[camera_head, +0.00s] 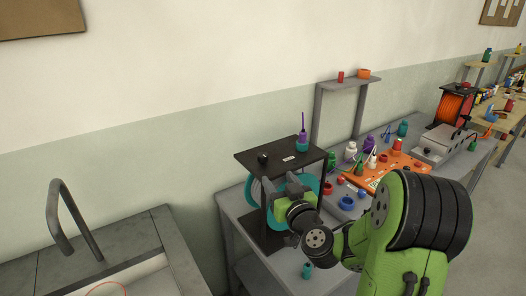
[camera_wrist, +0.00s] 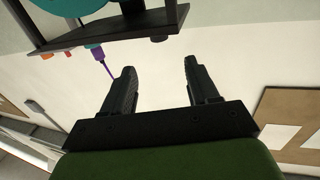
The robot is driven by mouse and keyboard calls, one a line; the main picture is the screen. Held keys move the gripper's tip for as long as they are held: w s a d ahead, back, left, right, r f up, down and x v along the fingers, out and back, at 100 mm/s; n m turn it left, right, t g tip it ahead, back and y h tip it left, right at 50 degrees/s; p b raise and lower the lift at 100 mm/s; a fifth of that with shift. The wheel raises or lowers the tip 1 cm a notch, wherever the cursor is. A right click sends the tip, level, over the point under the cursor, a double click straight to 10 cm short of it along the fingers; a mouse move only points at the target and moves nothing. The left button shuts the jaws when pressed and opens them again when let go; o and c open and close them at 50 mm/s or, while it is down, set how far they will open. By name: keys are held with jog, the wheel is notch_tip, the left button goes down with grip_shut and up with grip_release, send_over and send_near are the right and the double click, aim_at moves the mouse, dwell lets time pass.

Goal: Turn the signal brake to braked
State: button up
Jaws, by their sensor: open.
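A black reel stand (camera_head: 282,151) holds a teal reel (camera_head: 257,200) on the grey bench. A small black knob (camera_head: 263,157) sits on its top plate beside a white label too small to read; I take this knob as the signal brake, but its setting cannot be told. My gripper (camera_head: 279,188) is by the reel, below the top plate, partly hidden by my wrist. In the wrist view my gripper (camera_wrist: 158,75) is open and empty. There the knob (camera_wrist: 159,39) shows beyond the fingertips, apart from them, and the teal reel (camera_wrist: 70,6) is at upper left.
Bottles and an orange tray (camera_head: 385,172) crowd the bench to the right. A second stand with an orange reel (camera_head: 453,108) is farther off. A sink (camera_head: 130,278) is at left.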

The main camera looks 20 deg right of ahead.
aim_at(263, 155)
jog(key=w+p, duration=0.3)
jog(key=w, duration=0.1)
jog(key=w+p, duration=0.3)
jog(key=w, duration=0.2)
jog(key=w+d+p, duration=0.1)
jog(key=w+p, duration=0.2)
jog(key=w, duration=0.1)
jog(key=shift+w+r, duration=0.2)
jog(key=shift+w, duration=0.05)
jog(key=shift+w+f, duration=0.15)
jog(key=shift+w, duration=0.1)
jog(key=shift+c, duration=0.3)
jog(key=c, duration=0.9)
jog(key=shift+p, duration=0.4)
